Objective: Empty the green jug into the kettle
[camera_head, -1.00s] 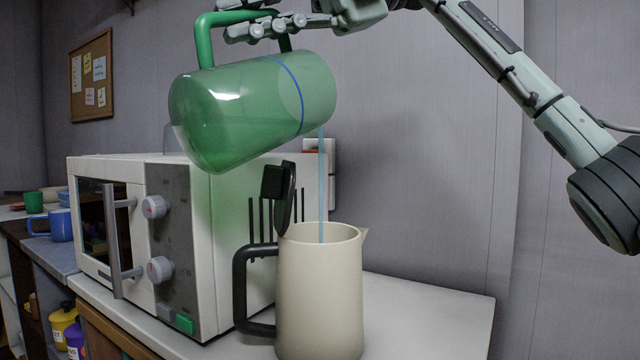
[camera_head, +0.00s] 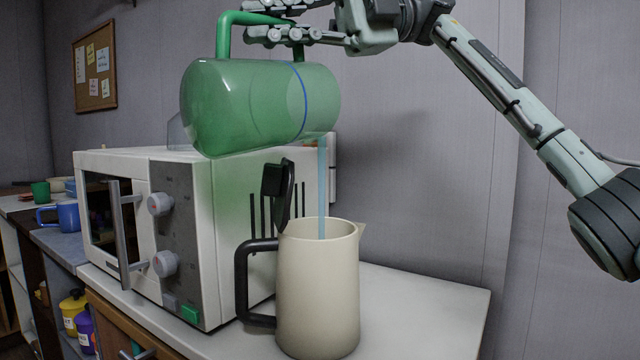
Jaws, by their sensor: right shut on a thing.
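The green jug (camera_head: 240,105) is see-through with a blue line around it. It lies nearly on its side in the air, above and to the left of the kettle, its mouth to the right. My right gripper (camera_head: 285,32) is shut on the jug's handle on top. A thin blue stream (camera_head: 322,175) falls from the jug's mouth into the open kettle. The cream kettle (camera_head: 318,295) stands upright on the counter, with a black handle at left and its black lid raised. The liquid level inside the kettle is hidden. My left gripper is not in view.
A white microwave (camera_head: 235,235) stands just left of the kettle, below the jug. The white counter (camera_head: 425,310) is clear to the right. A blue mug (camera_head: 68,216) and a green cup (camera_head: 40,192) stand at far left. A corkboard (camera_head: 96,68) hangs behind.

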